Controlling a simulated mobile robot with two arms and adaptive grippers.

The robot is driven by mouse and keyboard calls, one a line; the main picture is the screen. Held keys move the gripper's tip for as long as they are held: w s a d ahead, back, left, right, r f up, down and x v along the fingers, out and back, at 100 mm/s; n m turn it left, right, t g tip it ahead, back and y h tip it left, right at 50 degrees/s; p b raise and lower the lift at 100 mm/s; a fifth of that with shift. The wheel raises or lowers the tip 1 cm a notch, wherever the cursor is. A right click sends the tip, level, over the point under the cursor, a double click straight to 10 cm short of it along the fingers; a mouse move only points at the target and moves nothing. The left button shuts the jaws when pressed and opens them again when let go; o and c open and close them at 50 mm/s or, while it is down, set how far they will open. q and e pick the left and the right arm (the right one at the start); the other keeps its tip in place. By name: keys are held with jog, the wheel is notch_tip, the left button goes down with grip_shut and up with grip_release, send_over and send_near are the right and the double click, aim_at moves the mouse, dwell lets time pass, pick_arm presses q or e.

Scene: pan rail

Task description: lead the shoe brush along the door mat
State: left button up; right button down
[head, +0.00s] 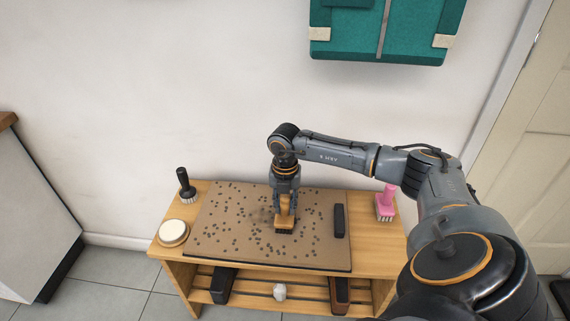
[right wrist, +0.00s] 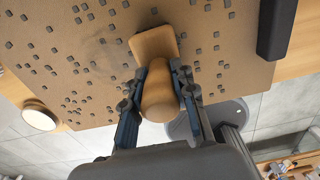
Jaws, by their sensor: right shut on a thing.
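The door mat (head: 215,237) is a tan board with many small dark specks, lying on a wooden bench. The shoe brush (head: 285,224) has a tan wooden body and dark bristles and is on the middle of the mat, bristles down. My right gripper (head: 285,198) is shut on its handle from above. In the right wrist view the fingers (right wrist: 160,90) close on both sides of the rounded wooden handle (right wrist: 159,98), and the brush head (right wrist: 154,43) lies over the mat (right wrist: 60,65). A faint dark smudge shows beside the brush. My left gripper is not in view.
On the bench (head: 260,256), a black-handled brush (head: 185,184) and a round cream-topped tin (head: 173,232) stand left of the mat. A black bar (head: 339,221) lies on its right part, and a pink brush (head: 386,203) stands to the right. Shoes sit below.

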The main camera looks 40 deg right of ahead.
jog(key=shift+f, duration=0.1)
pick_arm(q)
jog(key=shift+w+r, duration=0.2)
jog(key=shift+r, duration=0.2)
pick_arm(e)
jog(key=shift+f, duration=0.1)
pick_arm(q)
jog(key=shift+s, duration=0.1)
pick_arm(e)
jog(key=shift+w+a, duration=0.1)
jog(key=shift+a, duration=0.05)
jog(key=w+a, duration=0.3)
jog(key=shift+w, duration=0.25)
jog(key=shift+w+a, duration=1.85)
jog(key=shift+w, duration=0.25)
jog(key=shift+w+a, duration=1.8)
jog(key=shift+w, duration=0.3)
notch_tip(320, 180, up, 2)
jog(key=shift+r, duration=0.15)
jog(key=shift+r, duration=0.1)
